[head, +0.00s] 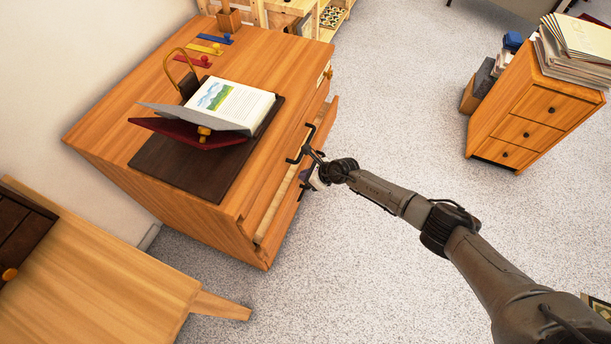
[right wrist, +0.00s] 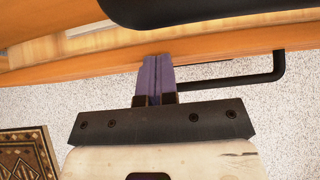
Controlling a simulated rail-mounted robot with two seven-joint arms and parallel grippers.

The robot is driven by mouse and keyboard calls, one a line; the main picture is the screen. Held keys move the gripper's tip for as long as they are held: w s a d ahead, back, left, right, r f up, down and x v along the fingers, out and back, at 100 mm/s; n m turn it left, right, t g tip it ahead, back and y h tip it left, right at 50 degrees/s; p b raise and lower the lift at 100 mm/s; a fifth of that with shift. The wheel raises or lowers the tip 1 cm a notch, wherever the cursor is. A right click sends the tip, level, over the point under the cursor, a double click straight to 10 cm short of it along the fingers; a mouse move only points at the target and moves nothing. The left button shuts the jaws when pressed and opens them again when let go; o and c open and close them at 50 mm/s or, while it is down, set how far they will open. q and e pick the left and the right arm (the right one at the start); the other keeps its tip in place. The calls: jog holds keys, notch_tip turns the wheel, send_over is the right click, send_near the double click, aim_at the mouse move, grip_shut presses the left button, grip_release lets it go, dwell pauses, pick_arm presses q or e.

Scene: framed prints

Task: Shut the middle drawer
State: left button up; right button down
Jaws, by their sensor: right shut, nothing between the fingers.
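The wooden cabinet (head: 215,190) stands left of centre in the head view. One of its drawers, apparently the middle one (head: 284,205), stands out a little from the body, with a pale strip of its inside showing. Its black bar handle (head: 300,157) is on the front; the handle also shows in the right wrist view (right wrist: 280,68). My right gripper (head: 308,176) is at the drawer front beside the handle. In the right wrist view its purple fingers (right wrist: 157,78) are shut and empty, tips at the drawer's edge; I cannot tell whether they touch. My left gripper is not in view.
An open book (head: 233,104) on a stand and dark board (head: 170,164) rests on the cabinet top. A small drawer unit (head: 525,115) with papers stands at the right. A wooden bench (head: 100,275) is at the lower left. Speckled floor (head: 400,110) between is clear.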

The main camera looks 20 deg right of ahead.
aim_at(286, 206)
jog(key=p+v, duration=0.7)
jog(key=v, duration=0.5)
jog(key=s+a+f+m+g+y+b, duration=0.15)
jog(key=s+f+b, duration=0.25)
jog(key=s+f, duration=0.5)
jog(key=s+a+f+m+b, duration=0.2)
jog(key=s+a+f+b, duration=0.15)
jog(key=s+f, duration=0.55)
jog(key=w+r+t+y+b, duration=0.15)
jog(key=w+r+t, duration=0.4)
jog(key=r, duration=0.55)
jog(key=w+a+f+n+b, duration=0.1)
jog(key=w+a, duration=0.1)
jog(key=w, duration=0.1)
jog(key=w+a+f+n, duration=0.1)
jog(key=w+a, duration=0.2)
jog(key=w+a+n+b, duration=0.1)
jog(key=w+a, duration=0.2)
jog(key=shift+w+f+n+y+b, duration=0.25)
jog(key=shift+w+f+y+b, duration=0.05)
jog(key=shift+w+f+b, duration=0.1)
jog(key=shift+w+a, duration=0.5)
